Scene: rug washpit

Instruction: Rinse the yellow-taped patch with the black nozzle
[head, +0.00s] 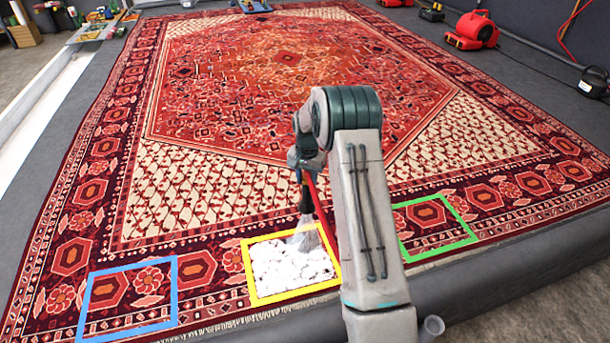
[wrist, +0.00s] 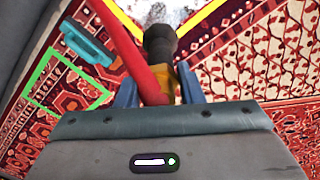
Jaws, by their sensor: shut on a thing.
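The yellow-taped patch (head: 285,270) lies on the rug's near border, at the lower middle of the head view. White foam covers most of it. My gripper (wrist: 158,92) is shut on the black nozzle (wrist: 160,42), which has a red hose at its side. In the head view the nozzle (head: 305,200) points down over the patch's upper right part. A pale spray (head: 307,238) comes from its tip onto the foam. In the wrist view part of the yellow tape and foam shows beyond the nozzle. My arm hides the area just right of the patch.
A blue-taped square (head: 130,297) lies to the left and a green-taped square (head: 433,226) to the right on the rug (head: 200,200). A red blower (head: 473,30) stands at the back right. A black box with a cable (head: 593,82) is at the right edge.

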